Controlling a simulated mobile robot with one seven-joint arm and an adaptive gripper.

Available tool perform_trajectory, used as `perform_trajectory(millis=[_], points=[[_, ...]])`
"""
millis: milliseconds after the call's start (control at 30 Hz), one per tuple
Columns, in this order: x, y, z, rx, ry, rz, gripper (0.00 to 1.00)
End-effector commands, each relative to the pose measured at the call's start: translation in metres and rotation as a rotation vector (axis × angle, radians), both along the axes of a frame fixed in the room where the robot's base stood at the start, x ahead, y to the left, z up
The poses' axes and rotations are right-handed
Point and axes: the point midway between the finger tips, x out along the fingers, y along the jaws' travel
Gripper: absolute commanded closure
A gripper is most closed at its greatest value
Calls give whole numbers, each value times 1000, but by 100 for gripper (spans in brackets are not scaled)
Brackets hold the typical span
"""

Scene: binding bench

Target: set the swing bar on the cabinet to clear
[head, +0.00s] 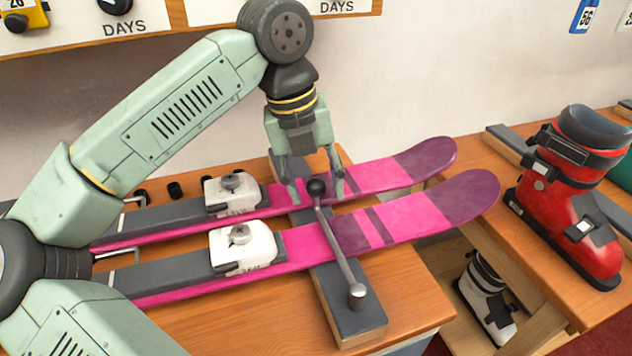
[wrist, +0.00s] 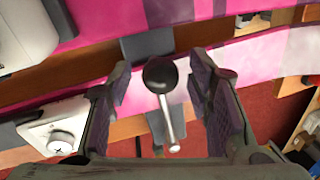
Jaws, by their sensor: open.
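The swing bar (head: 336,243) is a grey metal bar with a black ball knob (head: 316,187) at its far end and a round pivot (head: 356,292) at its near end. It lies across both pink skis, over a dark grey crosswise block. My gripper (head: 317,197) points down with its fingers open, one on each side of the knob. In the wrist view the knob (wrist: 160,74) shows between the spread fingers of my gripper (wrist: 161,78), with a gap on both sides. I cannot tell how deep the knob sits between them.
The near ski (head: 395,222) and far ski (head: 372,177) carry white bindings (head: 243,248) on the wooden bench (head: 410,300). A red ski boot (head: 575,200) stands on the right bench. A white boot (head: 487,298) sits lower down. Day-number panels hang on the wall behind.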

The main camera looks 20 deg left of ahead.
Motion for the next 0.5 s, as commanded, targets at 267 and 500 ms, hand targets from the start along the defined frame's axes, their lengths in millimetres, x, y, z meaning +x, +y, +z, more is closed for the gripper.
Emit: perform_trajectory(millis=[267,500], points=[[1,-2,-9,-1,0,0,54],[1,-2,-9,-1,0,0,61]])
